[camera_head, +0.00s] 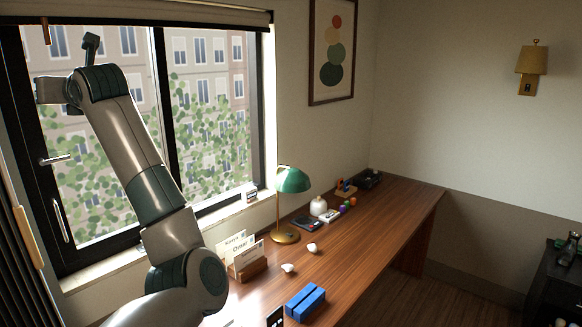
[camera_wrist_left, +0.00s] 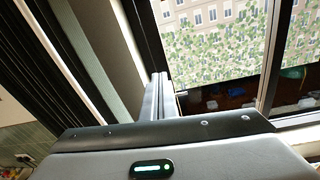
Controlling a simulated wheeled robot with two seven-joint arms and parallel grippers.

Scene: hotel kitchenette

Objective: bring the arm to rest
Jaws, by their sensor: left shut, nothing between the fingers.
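My left arm rises from the bottom left of the head view and bends in front of the window, left of the desk. In the left wrist view my left gripper (camera_wrist_left: 159,78) has its two fingers together with nothing between them. It is up near the window frame and the wall strips, and no object touches it there. In the head view I cannot make out the fingers clearly. My right gripper is in neither view.
The window (camera_head: 205,110) is behind the arm. A dark cabinet (camera_head: 556,285) stands at right. The desk's middle right is clear.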

